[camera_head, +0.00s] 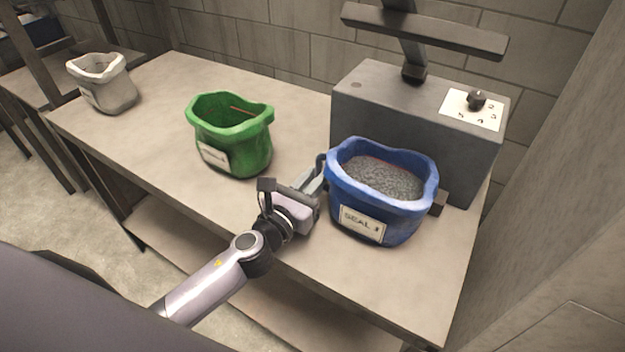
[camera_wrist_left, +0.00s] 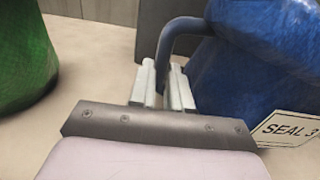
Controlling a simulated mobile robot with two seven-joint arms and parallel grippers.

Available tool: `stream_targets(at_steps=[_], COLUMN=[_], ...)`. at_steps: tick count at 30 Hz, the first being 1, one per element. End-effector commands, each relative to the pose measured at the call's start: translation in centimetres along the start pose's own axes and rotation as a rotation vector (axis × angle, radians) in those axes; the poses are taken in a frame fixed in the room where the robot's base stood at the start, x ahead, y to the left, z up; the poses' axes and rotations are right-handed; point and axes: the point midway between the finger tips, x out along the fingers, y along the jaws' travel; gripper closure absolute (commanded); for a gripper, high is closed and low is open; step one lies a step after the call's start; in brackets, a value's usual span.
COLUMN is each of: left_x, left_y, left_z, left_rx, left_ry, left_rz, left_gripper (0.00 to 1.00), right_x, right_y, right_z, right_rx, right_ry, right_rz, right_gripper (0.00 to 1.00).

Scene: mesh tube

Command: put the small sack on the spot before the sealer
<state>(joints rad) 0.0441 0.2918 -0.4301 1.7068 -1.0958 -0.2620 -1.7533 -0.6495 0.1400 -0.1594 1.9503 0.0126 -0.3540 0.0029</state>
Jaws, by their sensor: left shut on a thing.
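A blue sack (camera_head: 375,205) with an open top, filled with grey grains, is close in front of the grey sealer (camera_head: 385,105). Its white label reads "SEAL" and a figure, "SEAL 3" in the left wrist view (camera_wrist_left: 288,128). My left gripper (camera_head: 314,182) is at the sack's left side. In the left wrist view its fingers (camera_wrist_left: 168,85) are shut on the blue side handle (camera_wrist_left: 172,38). The sack looks upright; I cannot tell whether its base touches the table. The sack hides any spot beneath it. My right gripper is not in view.
A green sack (camera_head: 232,140) stands left of my gripper, and a white sack (camera_head: 104,88) stands at the table's far left. The sealer carries a raised arm (camera_head: 425,32) and a dial (camera_head: 476,99). The tabletop (camera_head: 385,285) is clear in front of the blue sack.

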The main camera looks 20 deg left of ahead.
Motion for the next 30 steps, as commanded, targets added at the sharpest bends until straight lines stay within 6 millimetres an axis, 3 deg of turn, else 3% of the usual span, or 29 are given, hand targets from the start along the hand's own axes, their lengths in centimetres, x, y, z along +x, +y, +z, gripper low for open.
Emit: stream_targets(at_steps=[8,9,11,12,23,30], left_x=[0.1,0.1,0.1,0.1,-0.6,-3.6], left_y=[0.0,0.0,0.0,0.0,0.0,0.0], left_z=[0.4,0.4,0.3,0.3,-0.2,-0.2], left_rx=[-0.007,-0.007,-0.006,-0.005,0.003,0.000], left_ry=[-0.008,-0.008,-0.007,-0.006,0.003,0.001], left_rz=[-0.001,-0.001,-0.001,-0.001,0.000,0.000], left_gripper=[1.00,0.76,0.56,0.53,0.53,0.53], right_x=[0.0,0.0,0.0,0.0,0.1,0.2], right_y=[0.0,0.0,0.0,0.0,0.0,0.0], right_z=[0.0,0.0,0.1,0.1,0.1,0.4], right_rx=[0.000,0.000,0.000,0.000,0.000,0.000], right_ry=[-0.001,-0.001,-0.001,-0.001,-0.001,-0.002], right_rz=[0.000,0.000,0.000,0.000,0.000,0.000], right_gripper=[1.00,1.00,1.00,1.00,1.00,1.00])
